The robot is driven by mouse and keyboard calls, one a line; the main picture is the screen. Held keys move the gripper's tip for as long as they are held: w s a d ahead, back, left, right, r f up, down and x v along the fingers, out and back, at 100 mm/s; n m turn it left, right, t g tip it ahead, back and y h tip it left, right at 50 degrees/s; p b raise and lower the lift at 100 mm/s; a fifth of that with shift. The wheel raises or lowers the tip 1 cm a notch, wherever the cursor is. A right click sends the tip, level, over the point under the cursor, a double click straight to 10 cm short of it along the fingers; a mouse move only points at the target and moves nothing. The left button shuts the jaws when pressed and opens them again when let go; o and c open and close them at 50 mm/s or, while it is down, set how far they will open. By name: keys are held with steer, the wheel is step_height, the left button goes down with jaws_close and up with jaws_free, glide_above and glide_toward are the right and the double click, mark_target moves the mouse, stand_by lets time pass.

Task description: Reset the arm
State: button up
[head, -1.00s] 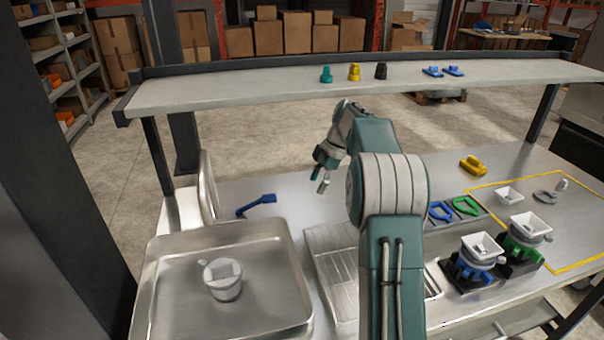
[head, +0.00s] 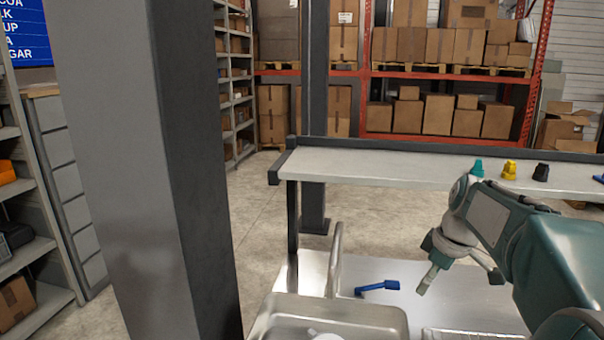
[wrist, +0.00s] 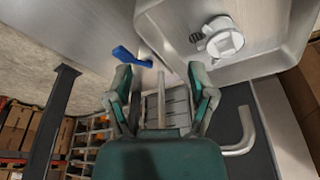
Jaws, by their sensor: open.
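My arm reaches over the steel counter (head: 460,297) from the right in the head view. My gripper (head: 456,282) hangs above the counter, fingers pointing down, to the right of a blue scoop-like tool (head: 378,287). In the wrist view my gripper (wrist: 162,82) is open with two spread fingers and nothing between them. The blue tool (wrist: 130,57) lies beyond the left fingertip, apart from it.
A steel basin (head: 384,315) holds a white container (wrist: 222,41). A faucet (head: 335,258) rises behind the basin. A raised shelf (head: 400,168) bears teal (head: 477,168), yellow (head: 510,169) and black (head: 541,172) caps. A thick grey pillar (head: 135,170) stands at left.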

steer(key=s+a+f+m+t+h, duration=0.1)
steer(key=s+a+m, duration=0.3)
steer(key=s, duration=0.7)
steer(key=s+a+f+m+t+h, duration=0.1)
steer(key=s+a+m, duration=0.4)
steer(key=s, duration=0.7)
steer(key=shift+s+f+m+t, duration=0.15)
steer(key=shift+f+m+t, duration=0.35)
steer(key=shift+t, duration=0.3)
